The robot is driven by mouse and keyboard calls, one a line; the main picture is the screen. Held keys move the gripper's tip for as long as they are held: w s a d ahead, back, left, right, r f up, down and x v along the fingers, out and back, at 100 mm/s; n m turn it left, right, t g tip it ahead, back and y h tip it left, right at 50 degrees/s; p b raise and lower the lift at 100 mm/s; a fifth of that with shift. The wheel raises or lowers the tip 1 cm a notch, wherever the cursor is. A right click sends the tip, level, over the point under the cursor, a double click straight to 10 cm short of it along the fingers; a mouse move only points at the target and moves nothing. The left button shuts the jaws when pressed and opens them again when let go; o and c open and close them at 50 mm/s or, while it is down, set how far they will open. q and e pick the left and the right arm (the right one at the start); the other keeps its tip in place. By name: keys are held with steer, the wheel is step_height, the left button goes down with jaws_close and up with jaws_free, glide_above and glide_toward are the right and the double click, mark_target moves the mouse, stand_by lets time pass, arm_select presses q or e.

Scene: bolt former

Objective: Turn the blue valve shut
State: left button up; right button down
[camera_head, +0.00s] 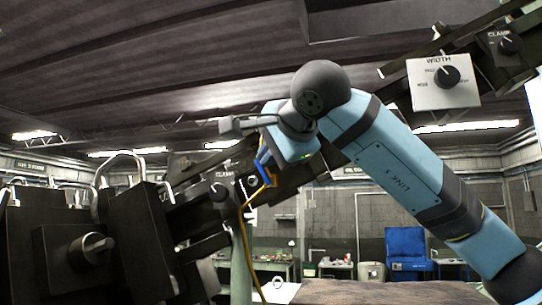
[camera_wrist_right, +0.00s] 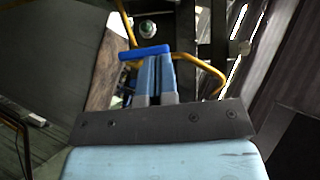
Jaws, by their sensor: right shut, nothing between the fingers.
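The blue valve handle (camera_wrist_right: 145,53) is a short blue bar in the right wrist view, lying crosswise at the tips of my right gripper (camera_wrist_right: 158,62). The two blue fingers are side by side and shut, with nothing between them. They look very near the handle; I cannot tell whether they touch it. A yellow pipe (camera_wrist_right: 207,72) bends behind the fingers to the right. In the head view, my right gripper (camera_head: 266,158) is small and partly hidden by my wrist. The yellow pipe (camera_head: 253,197) runs down below it. My left gripper is not in view.
A dark machine (camera_head: 135,240) with a knob fills the lower left. A dark beam crosses behind my arm, with a white WIDTH dial panel (camera_head: 443,82) at upper right. A blue cabinet (camera_head: 407,250) and workbenches stand far back. The space right of the yellow pipe looks open.

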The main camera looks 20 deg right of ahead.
steer(key=shift+w+a, duration=0.2)
steer(key=shift+a, duration=0.15)
stand_by(0.3)
steer(key=shift+w+a+f+n+g+h, duration=0.2)
steer(key=shift+w+a, duration=0.2)
steer(key=shift+a, duration=0.2)
steer(key=shift+w+a+f+n+g+h, duration=0.1)
steer(key=shift+w+a+f+n+g, duration=0.1)
steer(key=shift+w+a, duration=0.3)
steer(key=shift+a, duration=0.2)
steer(key=shift+d+f, duration=0.1)
stand_by(0.5)
